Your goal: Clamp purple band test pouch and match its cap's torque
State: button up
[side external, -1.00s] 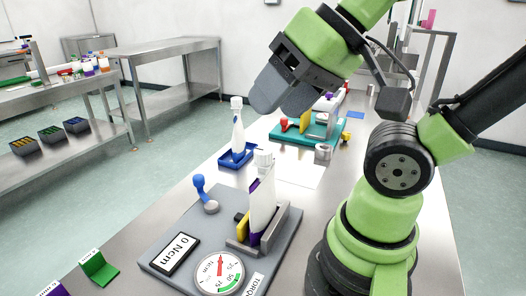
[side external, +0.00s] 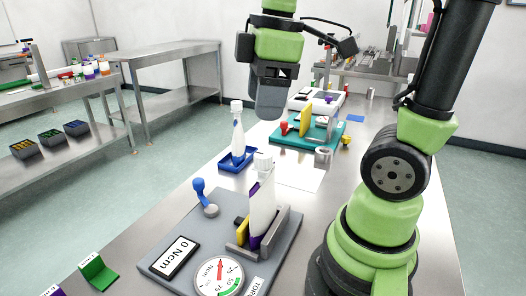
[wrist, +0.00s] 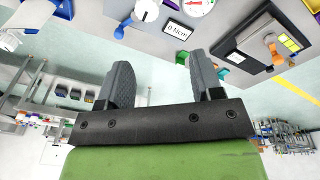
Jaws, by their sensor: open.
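The white pouch with a purple band (side external: 262,212) stands upright in the grey clamp fixture (side external: 284,226) of the torque station, its white cap (side external: 263,162) on top. A yellow pad (side external: 243,230) is beside the pouch; whether it presses on it I cannot tell. The station has a blue-knobbed lever (side external: 199,190), a display reading 0 Ncm (side external: 175,257) and a round dial (side external: 219,275). My gripper (side external: 268,112) hangs above and beyond the pouch, apart from it. In the wrist view my gripper (wrist: 160,85) is open with nothing between its fingers.
A second white bottle (side external: 238,140) stands in a blue tray (side external: 236,160) behind the station. A teal fixture (side external: 305,134) with a red knob is farther back. A green holder (side external: 98,272) lies at front left.

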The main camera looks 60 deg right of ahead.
aim_at(263, 154)
jog(key=d+n+g, duration=0.1)
jog(key=w+d+f+n, duration=0.1)
jog(key=n, duration=0.1)
jog(key=shift+w+f+g, duration=0.15)
jog(key=shift+g, duration=0.25)
notch_tip(263, 154, down, 10)
jog(key=shift+r, duration=0.25)
jog(key=shift+c, duration=0.4)
jog(key=c, duration=0.9)
jog(key=shift+o, duration=0.2)
jog(key=shift+m, duration=0.7)
jog(key=o, duration=0.9)
jog(key=shift+o, duration=0.2)
